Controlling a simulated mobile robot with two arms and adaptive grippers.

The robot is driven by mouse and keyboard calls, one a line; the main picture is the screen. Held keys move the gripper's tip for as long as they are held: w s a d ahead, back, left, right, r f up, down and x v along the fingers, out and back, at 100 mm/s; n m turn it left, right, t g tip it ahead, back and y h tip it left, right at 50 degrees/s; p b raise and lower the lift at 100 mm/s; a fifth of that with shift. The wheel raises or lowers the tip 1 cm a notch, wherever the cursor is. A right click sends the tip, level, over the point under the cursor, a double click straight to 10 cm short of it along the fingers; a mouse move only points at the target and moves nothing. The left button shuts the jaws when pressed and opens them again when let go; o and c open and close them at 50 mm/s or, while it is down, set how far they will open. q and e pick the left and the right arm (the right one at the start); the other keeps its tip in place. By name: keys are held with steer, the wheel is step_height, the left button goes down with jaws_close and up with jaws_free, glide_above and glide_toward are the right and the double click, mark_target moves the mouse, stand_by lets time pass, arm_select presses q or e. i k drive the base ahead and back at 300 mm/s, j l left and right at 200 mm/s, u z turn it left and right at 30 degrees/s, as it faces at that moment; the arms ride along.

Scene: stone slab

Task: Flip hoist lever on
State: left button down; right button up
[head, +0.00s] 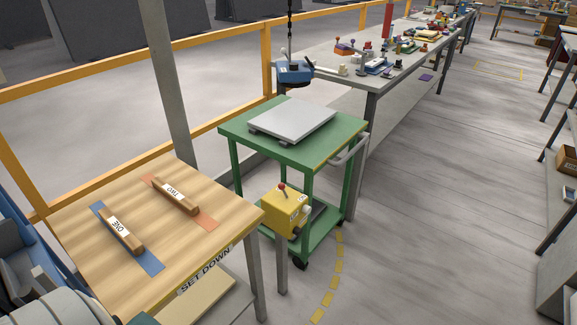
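A yellow control box (284,212) sits on a grey post (282,268) in front of the green cart. A short lever with a red knob (282,187) sticks up from its top; I cannot tell whether its position means on or off. A blue hoist unit (295,73) with a side handle hangs below a dark chain (290,30) above the back of the cart. A pale grey stone slab (292,120) lies flat on supports on the cart's top. Neither my left nor my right gripper shows in the head view.
The green cart (345,151) has a grey handle at its right. A wooden set-down table (95,195) at left bears blocks labelled ONE (122,236) and TWO (178,197). A long cluttered bench (345,68) runs behind. The floor at right (440,220) is clear.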

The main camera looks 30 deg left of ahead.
mark_target(281, 186)
steer(key=i+l+u, duration=0.15)
steer(key=i+u, duration=0.15)
steer(key=i, duration=0.2)
steer(key=i+l+u, duration=0.3)
steer(key=i, duration=0.2)
